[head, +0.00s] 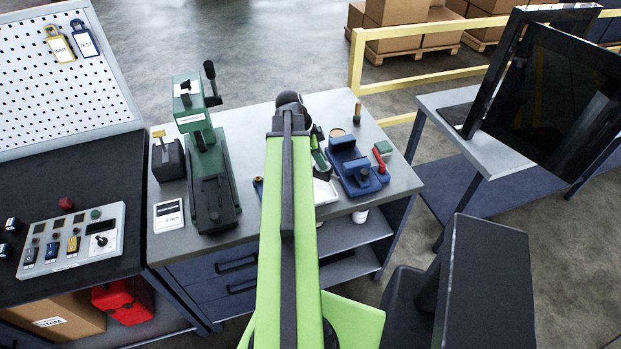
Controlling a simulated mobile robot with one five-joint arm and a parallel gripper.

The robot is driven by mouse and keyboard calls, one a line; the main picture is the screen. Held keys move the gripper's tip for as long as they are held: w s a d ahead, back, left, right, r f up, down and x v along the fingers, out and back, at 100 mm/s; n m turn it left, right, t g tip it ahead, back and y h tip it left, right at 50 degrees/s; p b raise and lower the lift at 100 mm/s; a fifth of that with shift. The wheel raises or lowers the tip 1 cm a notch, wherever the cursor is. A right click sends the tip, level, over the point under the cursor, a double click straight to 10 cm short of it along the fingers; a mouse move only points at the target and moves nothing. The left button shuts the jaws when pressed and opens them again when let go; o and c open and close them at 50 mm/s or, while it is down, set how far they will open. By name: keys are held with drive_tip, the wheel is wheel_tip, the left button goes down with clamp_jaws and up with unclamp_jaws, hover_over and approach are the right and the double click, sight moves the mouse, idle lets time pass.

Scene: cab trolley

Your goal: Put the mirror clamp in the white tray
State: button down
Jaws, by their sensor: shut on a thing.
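The white tray (326,192) is partly visible on the grey workbench, just right of my lime-green arm, which covers its left part. My arm reaches over the middle of the bench and hides what lies beneath it. My gripper's fingers do not show; they are hidden behind the arm. I cannot make out the mirror clamp. A small green and dark piece (319,158) shows beside the arm above the tray, but I cannot tell what it is.
On the bench (245,190), a green press (211,160) stands left and a blue fixture (351,167) right of the tray. A red-handled tool (379,160) lies beside the fixture. A control panel (72,240) is left; a monitor (560,90) stands far right.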

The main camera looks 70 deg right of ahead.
drive_tip(key=w+f+b, duration=0.1)
drive_tip(key=f+b, duration=0.1)
drive_tip(key=w+f+b, duration=0.1)
drive_tip(key=f, duration=0.1)
drive_tip(key=w+f+b, duration=0.1)
drive_tip(key=f+b, duration=0.1)
drive_tip(key=shift+w+a+f+b, duration=0.15)
drive_tip(key=shift+f+b, duration=0.15)
drive_tip(key=shift+r, duration=0.25)
drive_tip(key=shift+f, duration=0.15)
drive_tip(key=c, duration=1.3)
unclamp_jaws()
drive_tip(key=shift+o, duration=0.2)
